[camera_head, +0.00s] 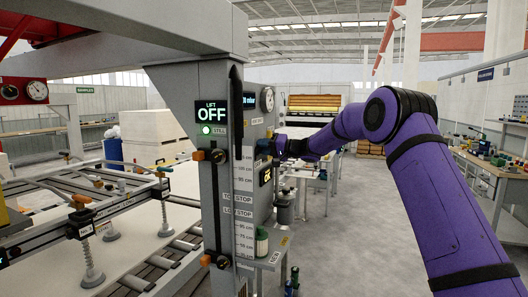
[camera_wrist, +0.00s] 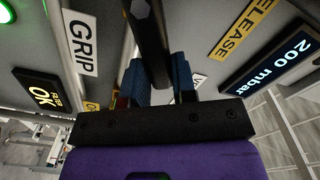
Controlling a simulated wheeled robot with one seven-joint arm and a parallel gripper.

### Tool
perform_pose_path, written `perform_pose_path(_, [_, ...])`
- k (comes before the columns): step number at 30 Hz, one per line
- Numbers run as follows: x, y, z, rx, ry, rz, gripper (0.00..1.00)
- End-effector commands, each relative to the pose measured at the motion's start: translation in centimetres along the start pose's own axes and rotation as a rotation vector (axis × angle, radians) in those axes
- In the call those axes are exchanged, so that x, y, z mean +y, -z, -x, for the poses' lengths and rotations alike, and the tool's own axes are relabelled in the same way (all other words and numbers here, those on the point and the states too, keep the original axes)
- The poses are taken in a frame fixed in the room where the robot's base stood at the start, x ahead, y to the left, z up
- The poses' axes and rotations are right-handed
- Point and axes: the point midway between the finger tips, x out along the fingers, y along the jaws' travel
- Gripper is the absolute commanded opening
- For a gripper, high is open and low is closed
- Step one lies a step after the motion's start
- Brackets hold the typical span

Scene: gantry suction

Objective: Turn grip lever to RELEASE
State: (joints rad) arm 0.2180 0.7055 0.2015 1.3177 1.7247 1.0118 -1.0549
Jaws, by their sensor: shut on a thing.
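The grip lever (camera_wrist: 153,45) is a dark faceted bar in the wrist view. It runs down from the top edge to between my gripper's blue finger pads. My gripper (camera_wrist: 159,78) is shut on it, one pad on each side. The yellow RELEASE plate (camera_wrist: 240,28) is right of the lever, and the white GRIP plate (camera_wrist: 81,43) is left of it. In the head view my gripper (camera_head: 270,147) is at the right side of the grey column (camera_head: 217,175); the lever cannot be made out there.
A lit pressure display (camera_wrist: 285,65) reads 200 mbar, and a small display (camera_wrist: 45,93) reads OK. Open floor (camera_head: 370,230) lies to the right.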

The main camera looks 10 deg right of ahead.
Motion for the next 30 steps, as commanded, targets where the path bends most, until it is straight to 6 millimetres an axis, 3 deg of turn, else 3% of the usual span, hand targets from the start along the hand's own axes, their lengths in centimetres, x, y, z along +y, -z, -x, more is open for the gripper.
perform_pose_path(30, [-4.6,-2.3,0.1,-0.001,-0.003,0.899,0.00])
